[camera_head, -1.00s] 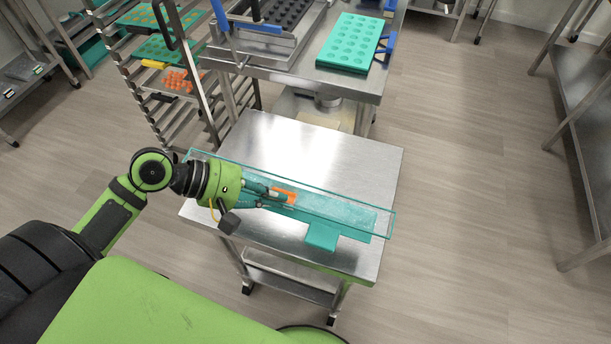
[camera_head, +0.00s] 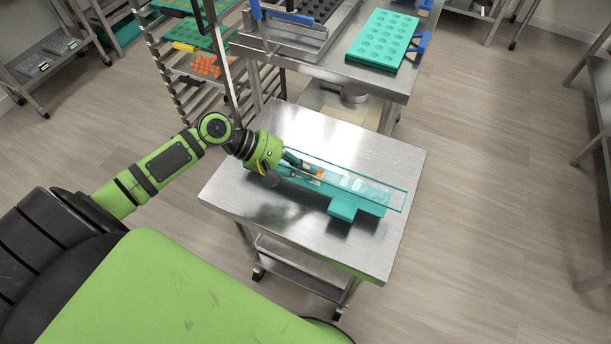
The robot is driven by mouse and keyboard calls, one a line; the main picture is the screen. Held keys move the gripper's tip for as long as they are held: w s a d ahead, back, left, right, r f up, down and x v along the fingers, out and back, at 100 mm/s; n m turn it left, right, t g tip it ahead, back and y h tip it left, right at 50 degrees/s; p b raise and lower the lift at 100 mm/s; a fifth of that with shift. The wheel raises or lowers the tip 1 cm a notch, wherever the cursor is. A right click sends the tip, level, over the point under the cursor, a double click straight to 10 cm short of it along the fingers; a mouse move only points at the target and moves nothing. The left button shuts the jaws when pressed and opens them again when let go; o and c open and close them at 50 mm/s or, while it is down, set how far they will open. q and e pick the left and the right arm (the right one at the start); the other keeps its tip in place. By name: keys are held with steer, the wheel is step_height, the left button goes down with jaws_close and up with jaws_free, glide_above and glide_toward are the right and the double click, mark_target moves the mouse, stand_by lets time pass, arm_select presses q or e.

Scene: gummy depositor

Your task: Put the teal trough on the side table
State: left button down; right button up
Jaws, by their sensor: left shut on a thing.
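The teal trough (camera_head: 372,198) is a long, narrow piece with clear walls and a teal block on its near side. It lies along the steel top of the side table (camera_head: 245,202), over the middle and right part. I cannot tell whether it touches the top or is held just above it. My left gripper (camera_head: 318,177) is shut on the trough, at an orange part near its left half. The gripper hides the trough's left end. My right gripper is not in view.
A steel bench (camera_head: 345,68) with a teal mold (camera_head: 384,40) stands behind the side table. A rack (camera_head: 185,90) with trays and orange pieces (camera_head: 207,65) is at the back left. The floor to the right is clear up to a steel shelf (camera_head: 600,90).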

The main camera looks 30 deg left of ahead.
arm_select(q)
steer(key=shift+w+f, duration=0.4)
steer(key=shift+w, duration=0.2)
step_height(320, 180, down, 3)
steer(key=shift+f, duration=0.15)
steer(key=shift+a+f, duration=0.1)
steer(key=shift+f, duration=0.2)
steer(key=shift+f, duration=0.1)
steer(key=c, duration=1.4)
jaws_free()
steer(key=shift+s, duration=0.1)
